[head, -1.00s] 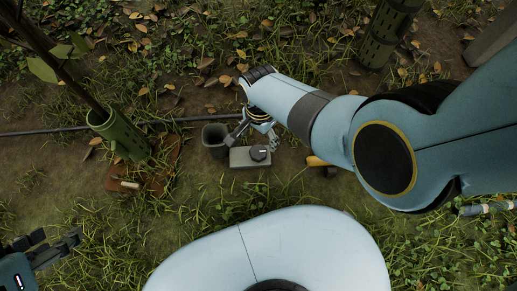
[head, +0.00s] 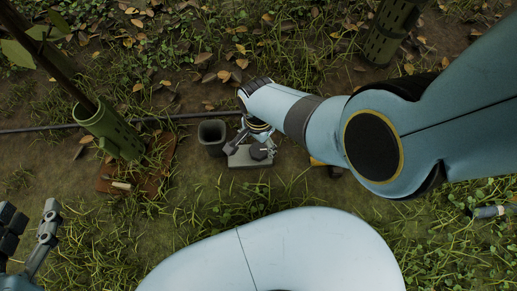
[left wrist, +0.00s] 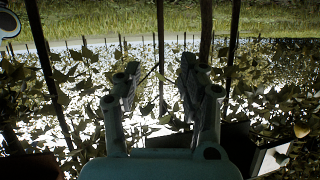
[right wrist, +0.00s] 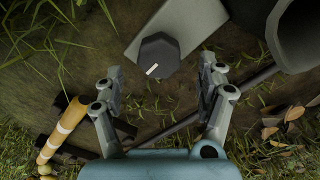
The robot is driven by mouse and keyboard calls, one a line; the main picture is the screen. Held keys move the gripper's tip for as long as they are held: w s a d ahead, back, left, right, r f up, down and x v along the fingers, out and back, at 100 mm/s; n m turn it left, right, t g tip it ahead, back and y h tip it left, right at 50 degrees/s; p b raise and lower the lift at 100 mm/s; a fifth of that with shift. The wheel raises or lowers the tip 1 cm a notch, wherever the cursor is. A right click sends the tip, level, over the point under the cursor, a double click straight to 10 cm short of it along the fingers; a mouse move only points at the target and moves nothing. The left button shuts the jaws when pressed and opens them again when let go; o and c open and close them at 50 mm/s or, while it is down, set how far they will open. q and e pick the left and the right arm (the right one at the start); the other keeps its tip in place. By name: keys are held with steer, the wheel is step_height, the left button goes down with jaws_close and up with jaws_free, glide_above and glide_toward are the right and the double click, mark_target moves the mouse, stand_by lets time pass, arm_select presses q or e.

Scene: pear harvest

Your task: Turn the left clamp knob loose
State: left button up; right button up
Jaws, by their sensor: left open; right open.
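A dark knob (right wrist: 158,57) with a pale mark stands on a light grey block (right wrist: 190,25) in the right wrist view. The block also shows in the head view (head: 243,160), with the knob (head: 262,150) at its right, partly hidden by my gripper. I cannot tell whether this is the left clamp knob; no other knob shows. My right gripper (right wrist: 160,78) is open, its fingertips to either side just short of the knob, with nothing between them. My left gripper (head: 28,232) is open and empty at the lower left, away from the block; its own view (left wrist: 160,75) shows foliage and poles.
A grey open pot (head: 213,137) stands left of the block. A green slotted tube (head: 115,132) surrounds a trunk further left. A dark hose (head: 45,129) crosses the ground. A yellow-banded handle (right wrist: 66,130) lies at the left in the right wrist view.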

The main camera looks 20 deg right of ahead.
mark_target(259, 150)
step_height(259, 150, down, 2)
steer(key=shift+s+f+b, duration=0.1)
steer(key=shift+b, duration=0.55)
steer(key=shift+f+b, duration=0.55)
steer(key=shift+f, duration=0.15)
arm_select(q)
steer(key=w+d+r+m+t+h, duration=0.1)
steer(key=w+r+t, duration=0.2)
steer(key=r, duration=0.5)
steer(key=w+r+t+h, duration=0.1)
steer(key=w+r+t, duration=0.3)
steer(key=r, duration=0.4)
steer(key=shift+d+m+t, duration=0.4)
steer(key=shift+t, duration=0.1)
arm_select(e)
steer(key=c, duration=1.2)
arm_select(q)
steer(key=shift+f, duration=0.1)
